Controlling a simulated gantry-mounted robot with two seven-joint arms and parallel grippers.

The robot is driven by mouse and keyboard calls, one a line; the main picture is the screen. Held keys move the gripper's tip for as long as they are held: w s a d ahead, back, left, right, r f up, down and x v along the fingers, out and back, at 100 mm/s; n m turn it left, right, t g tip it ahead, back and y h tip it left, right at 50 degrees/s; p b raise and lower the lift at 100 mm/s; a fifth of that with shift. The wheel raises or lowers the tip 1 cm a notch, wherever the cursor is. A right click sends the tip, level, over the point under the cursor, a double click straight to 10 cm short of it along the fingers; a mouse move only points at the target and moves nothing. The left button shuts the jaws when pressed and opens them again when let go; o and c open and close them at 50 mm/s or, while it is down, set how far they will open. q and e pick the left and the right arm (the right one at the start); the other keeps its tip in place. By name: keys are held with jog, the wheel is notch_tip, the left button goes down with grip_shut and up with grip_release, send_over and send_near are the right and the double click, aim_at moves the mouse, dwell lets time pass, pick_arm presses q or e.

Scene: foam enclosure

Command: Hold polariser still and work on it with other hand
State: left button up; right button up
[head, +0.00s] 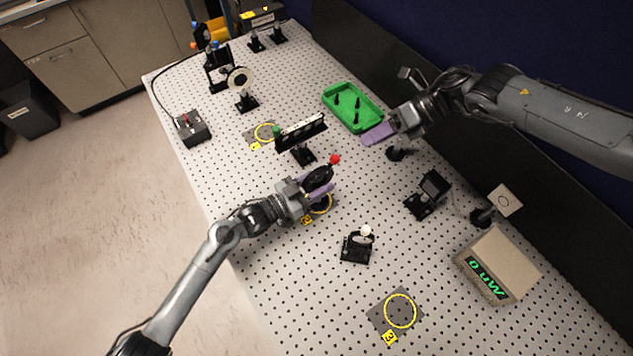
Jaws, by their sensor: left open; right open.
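A black round optic mount with a red knob, which looks like the polariser (318,178), stands over a yellow-ringed spot labelled 2 (319,205). My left gripper (318,190) is open at this mount, with its purple fingers low around or beside it. I cannot tell whether they touch it. The arm hides part of the mount's base. My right gripper (379,133) is open and empty, beside the green tray and well apart from the polariser.
A green tray (340,117) holds small black parts. A long black rail-like mount (300,132) stands just behind the polariser. A small mount (356,246), a black mount (428,194) and a power meter (497,265) stand on the right. A ringed spot 3 (382,317) is bare.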

pick_arm(q)
grip_shut()
pick_arm(e)
jog(key=c, duration=0.5)
jog(key=shift+n, duration=0.4)
jog(key=shift+c, duration=1.2)
jog(key=shift+s+r+n, duration=0.1)
jog(key=shift+n, duration=1.1)
grip_shut()
jog(key=d+n+y, duration=0.3)
jog(key=d+n, duration=0.1)
jog(key=n, duration=0.5)
jog(key=m+t+y, duration=0.1)
jog(key=m, duration=0.1)
send_near(339, 161)
jog(key=a+f, duration=0.4)
jog(key=shift+w+a+r, duration=0.15)
jog(key=shift+a, duration=0.3)
jog(key=shift+w+a+r, duration=0.15)
jog(key=shift+w+a, duration=0.05)
jog(key=shift+a, duration=0.2)
